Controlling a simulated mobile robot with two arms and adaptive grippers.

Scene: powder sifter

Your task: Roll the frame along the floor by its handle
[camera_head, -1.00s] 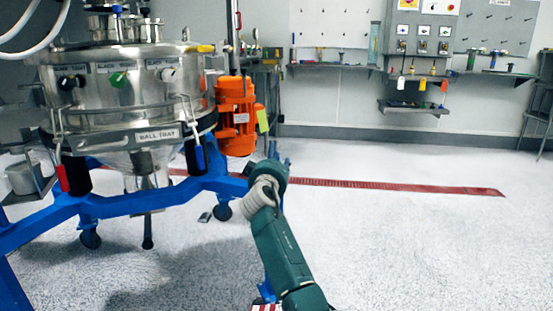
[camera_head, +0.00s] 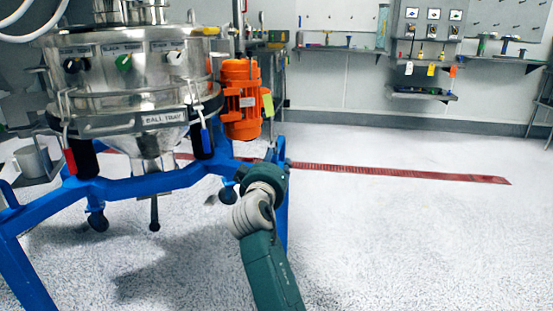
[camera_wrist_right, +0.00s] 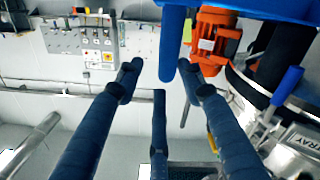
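The blue frame (camera_head: 130,184) stands on casters on the floor at the left of the head view and carries a steel sifter (camera_head: 128,85). A blue upright bar (camera_head: 283,215) shows at its right side behind my green right arm. In the right wrist view a blue bar, seemingly the handle (camera_wrist_right: 173,42), hangs down from the top. The dark fingers of my right gripper (camera_wrist_right: 158,72) stand apart around its lower end, with a gap on the left side. The right-side contact is unclear. My right gripper's fingers are hidden in the head view. My left gripper is not in view.
An orange motor (camera_head: 240,98) sits at the frame's right side. A red strip (camera_head: 400,172) runs along the floor. Wall shelves (camera_head: 420,95) with tools are at the back. The pale floor at the right and front is clear.

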